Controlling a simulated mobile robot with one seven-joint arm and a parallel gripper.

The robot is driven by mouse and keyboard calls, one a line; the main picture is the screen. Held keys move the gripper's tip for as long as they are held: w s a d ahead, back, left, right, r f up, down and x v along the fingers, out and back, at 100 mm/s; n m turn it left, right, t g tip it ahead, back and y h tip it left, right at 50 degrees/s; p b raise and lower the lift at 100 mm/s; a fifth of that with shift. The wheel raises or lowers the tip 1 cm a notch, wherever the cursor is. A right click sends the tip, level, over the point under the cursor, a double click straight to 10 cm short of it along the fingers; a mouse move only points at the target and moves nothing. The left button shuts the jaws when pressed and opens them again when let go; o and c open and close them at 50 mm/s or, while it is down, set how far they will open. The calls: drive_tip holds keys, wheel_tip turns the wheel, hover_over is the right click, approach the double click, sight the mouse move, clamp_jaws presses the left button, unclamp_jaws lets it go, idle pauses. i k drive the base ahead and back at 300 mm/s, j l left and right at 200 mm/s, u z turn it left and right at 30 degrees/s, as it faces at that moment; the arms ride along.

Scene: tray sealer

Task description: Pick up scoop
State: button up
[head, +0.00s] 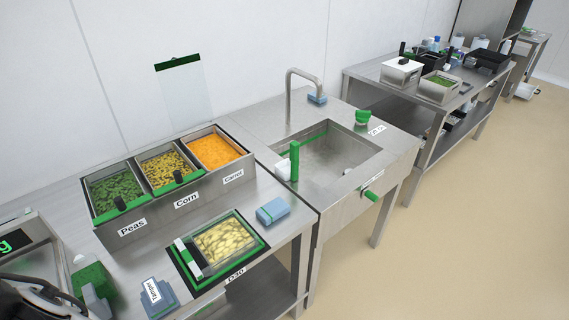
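No scoop shows clearly enough to be sure of. The carrot bin (243,158) shows no such handle. A dark arm part with cables, likely mine, is cut off at the bottom left. My gripper's fingertips are not in view.
A tray of pale food (222,243) sits in a green-edged frame, beside a blue sponge-like block (272,211). A clear panel (183,90) stands behind the bins. Right of them are a sink (335,160) with a tap (289,95) and another loaded table (400,88). Floor in front is open.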

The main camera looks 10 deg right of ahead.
sight(288, 169)
drive_tip(key=i+l+u, duration=0.15)
drive_tip(key=l, duration=0.15)
drive_tip(key=l+u, duration=0.2)
drive_tip(key=i+l+u, duration=0.15)
drive_tip(key=l, duration=0.3)
drive_tip(key=i+l+u, duration=0.15)
drive_tip(key=l, duration=0.15)
drive_tip(key=i+l+u, duration=0.15)
drive_tip(key=l+u, duration=0.15)
drive_tip(key=l, duration=0.25)
drive_tip(key=i+l, duration=0.1)
drive_tip(key=i, duration=0.15)
drive_tip(key=u, duration=0.05)
